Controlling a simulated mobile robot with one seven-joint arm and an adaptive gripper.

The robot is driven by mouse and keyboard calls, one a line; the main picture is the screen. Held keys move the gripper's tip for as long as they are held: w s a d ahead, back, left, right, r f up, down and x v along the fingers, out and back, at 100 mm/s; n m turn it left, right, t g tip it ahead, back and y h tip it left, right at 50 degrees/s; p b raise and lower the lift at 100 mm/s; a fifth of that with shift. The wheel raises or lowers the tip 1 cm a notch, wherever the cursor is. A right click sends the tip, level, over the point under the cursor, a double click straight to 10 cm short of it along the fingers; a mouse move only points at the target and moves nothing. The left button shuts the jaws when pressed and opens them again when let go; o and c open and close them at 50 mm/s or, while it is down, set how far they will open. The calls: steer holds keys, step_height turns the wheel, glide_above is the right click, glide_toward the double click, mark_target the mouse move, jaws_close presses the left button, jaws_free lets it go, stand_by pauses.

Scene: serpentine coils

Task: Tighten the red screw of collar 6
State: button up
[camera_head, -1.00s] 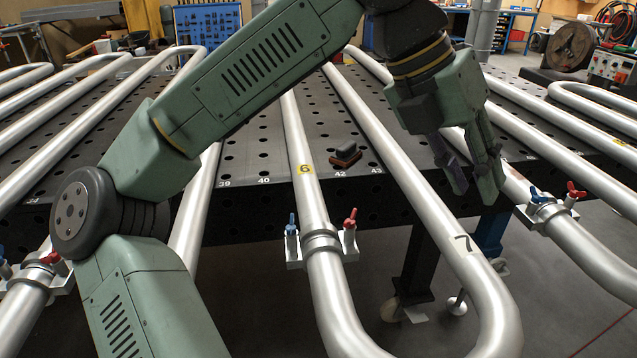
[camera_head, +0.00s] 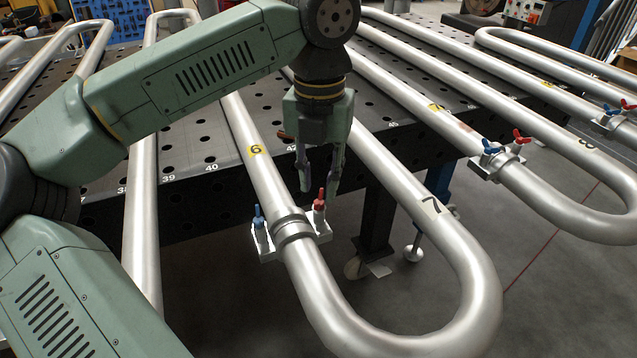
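Collar 6 (camera_head: 293,229) sits around the silver pipe marked with a yellow 6 label (camera_head: 254,150), in the middle of the head view. Its red screw (camera_head: 320,200) stands upright on the right side of the collar. Its blue screw (camera_head: 259,217) stands on the left side.
Another collar (camera_head: 497,158) with a blue and a red screw is on the pipe to the right. The pipe bend marked 7 (camera_head: 435,205) curves right of collar 6. The perforated dark table (camera_head: 195,150) lies behind. Open floor (camera_head: 560,300) shows at the front right.

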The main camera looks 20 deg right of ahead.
mark_target(319, 201)
steer(key=shift+f, duration=1.25)
steer(key=shift+c, duration=0.4)
jaws_close()
